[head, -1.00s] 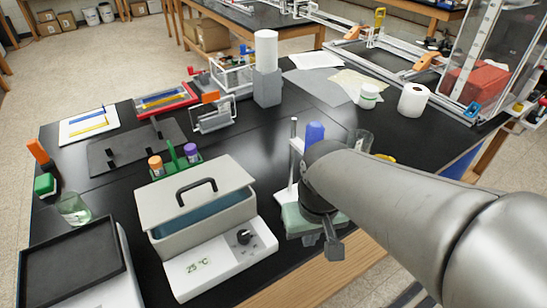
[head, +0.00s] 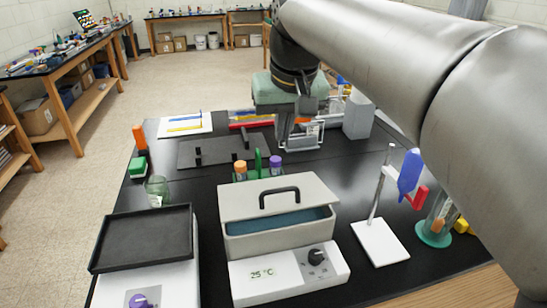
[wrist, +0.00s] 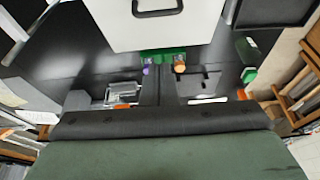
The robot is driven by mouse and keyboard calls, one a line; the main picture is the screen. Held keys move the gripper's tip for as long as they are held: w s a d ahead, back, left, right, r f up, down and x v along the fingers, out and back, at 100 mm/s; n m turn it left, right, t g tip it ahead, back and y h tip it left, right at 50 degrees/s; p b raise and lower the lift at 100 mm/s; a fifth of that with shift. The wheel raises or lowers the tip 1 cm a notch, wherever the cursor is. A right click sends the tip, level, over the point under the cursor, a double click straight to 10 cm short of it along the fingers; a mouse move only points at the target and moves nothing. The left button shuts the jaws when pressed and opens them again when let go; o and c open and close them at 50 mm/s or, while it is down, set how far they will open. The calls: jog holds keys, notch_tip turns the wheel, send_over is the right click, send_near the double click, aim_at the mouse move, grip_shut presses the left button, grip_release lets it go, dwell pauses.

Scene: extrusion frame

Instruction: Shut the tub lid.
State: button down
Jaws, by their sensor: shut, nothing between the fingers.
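The tub (head: 280,243) is a pale grey water bath on a white base with a dial and a "25 °C" display. Its lid (head: 245,205), with a black handle (head: 279,196), lies over the top but leaves a gap along the front, where blue shows inside. I cannot tell whether the lid is raised or slid back. The lid also shows at the top of the wrist view (wrist: 160,32). My gripper (head: 286,133) is shut and empty, beyond the tub and above the back of the bench, apart from the lid.
A rack with orange- and purple-capped tubes (head: 258,168) stands just behind the tub. A black tray (head: 145,238) is left, a stand with a blue piece (head: 378,240) right. Dark bench surface lies clear between tub and stand.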

send_over(281, 189)
jog(key=w, duration=0.2)
notch_tip(281, 189, down, 8)
jog(key=f, duration=0.1)
jog(key=shift+s+a+f, duration=0.15)
jog(key=shift+s+f, duration=0.85)
jog(key=shift+f, duration=0.35)
jog(key=shift+f, duration=0.1)
